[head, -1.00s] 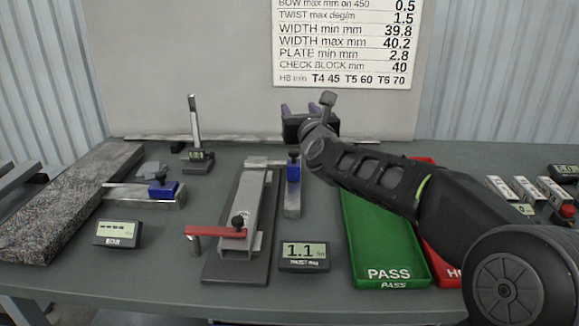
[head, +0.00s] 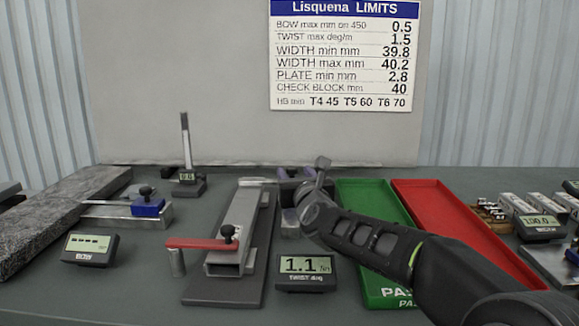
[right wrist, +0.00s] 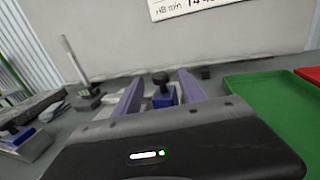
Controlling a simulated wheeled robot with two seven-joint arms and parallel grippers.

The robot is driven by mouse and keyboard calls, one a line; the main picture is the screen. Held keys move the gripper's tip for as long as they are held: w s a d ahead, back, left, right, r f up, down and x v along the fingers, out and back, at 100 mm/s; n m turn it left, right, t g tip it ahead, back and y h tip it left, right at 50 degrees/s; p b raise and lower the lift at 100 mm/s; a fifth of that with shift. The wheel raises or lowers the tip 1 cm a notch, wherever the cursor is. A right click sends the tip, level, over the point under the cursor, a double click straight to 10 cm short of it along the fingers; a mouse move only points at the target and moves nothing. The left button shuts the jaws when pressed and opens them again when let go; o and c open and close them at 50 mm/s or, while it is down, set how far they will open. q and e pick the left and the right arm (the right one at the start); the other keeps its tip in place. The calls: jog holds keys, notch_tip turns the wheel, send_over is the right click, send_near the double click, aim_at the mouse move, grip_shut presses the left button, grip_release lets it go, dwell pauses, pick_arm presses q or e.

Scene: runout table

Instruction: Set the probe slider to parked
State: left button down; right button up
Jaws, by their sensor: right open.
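In the head view a blue slider block with a black knob (head: 147,206) sits on a metal rail at the left, by the bow display. A second blue block with a black knob (right wrist: 163,96) shows in the right wrist view between the purple fingers of my right gripper (right wrist: 160,80). In the head view my right gripper (head: 295,173) is open behind the twist display and hides this second block. The fingers stand on either side of the block; I cannot tell whether they touch it. My left gripper is not in view.
A metal tube (head: 236,228) lies on a dark fixture with a red lever (head: 202,243). The twist display (head: 305,272) reads 1.1. A green tray (head: 372,200) and a red tray (head: 450,215) stand right, partly behind my arm. A granite block (head: 50,220) is left.

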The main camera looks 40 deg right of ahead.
aim_at(291, 167)
jog(key=p+x, duration=0.1)
jog(key=x, duration=0.6)
grip_shut()
dwell(0.5)
dwell(0.9)
